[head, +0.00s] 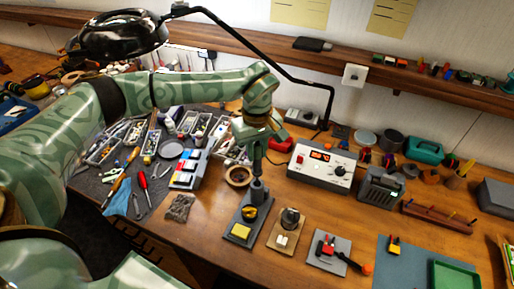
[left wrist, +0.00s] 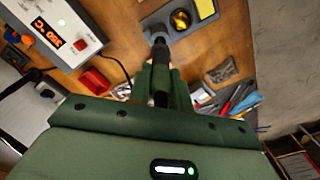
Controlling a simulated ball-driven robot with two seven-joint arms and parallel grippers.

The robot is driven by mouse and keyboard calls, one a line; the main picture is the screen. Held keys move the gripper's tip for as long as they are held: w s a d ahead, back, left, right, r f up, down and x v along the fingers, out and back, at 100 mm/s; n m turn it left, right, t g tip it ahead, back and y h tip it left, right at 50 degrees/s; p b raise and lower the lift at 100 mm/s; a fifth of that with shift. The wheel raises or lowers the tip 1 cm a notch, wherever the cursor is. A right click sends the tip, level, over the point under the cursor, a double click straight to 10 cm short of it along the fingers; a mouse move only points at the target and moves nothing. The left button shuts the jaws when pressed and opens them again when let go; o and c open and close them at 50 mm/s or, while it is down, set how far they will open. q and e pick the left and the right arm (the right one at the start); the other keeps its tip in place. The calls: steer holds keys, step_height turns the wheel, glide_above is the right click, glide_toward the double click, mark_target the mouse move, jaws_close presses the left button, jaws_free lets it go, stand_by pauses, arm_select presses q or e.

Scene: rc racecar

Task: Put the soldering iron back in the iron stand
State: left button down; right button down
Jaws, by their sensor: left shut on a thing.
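My left gripper (head: 258,142) is shut on the soldering iron and points down above the iron stand. The dark iron (left wrist: 161,82) shows between the green fingers in the left wrist view. The iron stand (head: 236,243) has a dark base with a yellow sponge, brass wool and an upright holder (head: 258,191); the stand also shows in the left wrist view (left wrist: 185,27). The iron is about upright and lines up with the holder, its lower end at the holder's mouth. I cannot tell how deep it sits. My right gripper is not in view.
A soldering station (head: 322,167) with a red display stands right of the stand, and a cable runs near the gripper. Small boards (head: 287,236) lie to the right.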

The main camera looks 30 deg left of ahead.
mark_target(257, 162)
arm_select(q)
steer(key=shift+f+b, duration=1.2)
steer(key=shift+f, duration=1.3)
steer(key=c, duration=0.8)
jaws_free()
steer(key=shift+r, duration=0.1)
step_height(257, 162, up, 9)
steer(key=p, duration=0.8)
